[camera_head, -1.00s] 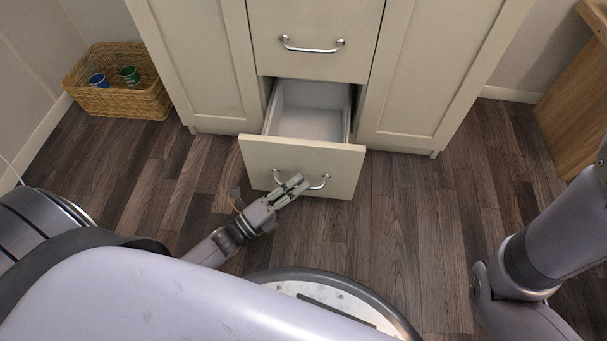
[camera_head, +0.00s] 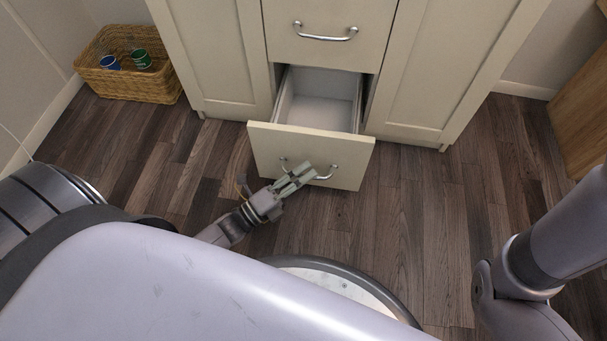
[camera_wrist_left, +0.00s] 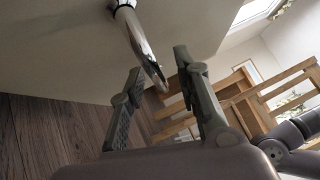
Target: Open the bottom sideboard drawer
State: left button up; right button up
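The bottom sideboard drawer (camera_head: 310,143) stands well out from the cream sideboard, its pale, empty inside showing. Its silver bar handle (camera_head: 324,177) is on the front panel; it also shows in the wrist view (camera_wrist_left: 139,38). My left gripper (camera_head: 304,172) is at this handle and covers its middle in the head view. In the wrist view the two fingers of my left gripper (camera_wrist_left: 157,62) are apart, with the handle's near end between them; contact with either finger is not clear. My right arm shows at the right edge, but its gripper is out of view.
The drawer above (camera_head: 328,30) is shut, between two closed cupboard doors. A wicker basket (camera_head: 130,88) with a blue and a green item stands on the floor at left. Bare wood floor (camera_head: 425,210) lies right of the drawer. Wooden furniture (camera_head: 585,115) stands far right.

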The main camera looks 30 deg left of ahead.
pick_arm(q)
jog(key=v, duration=1.2)
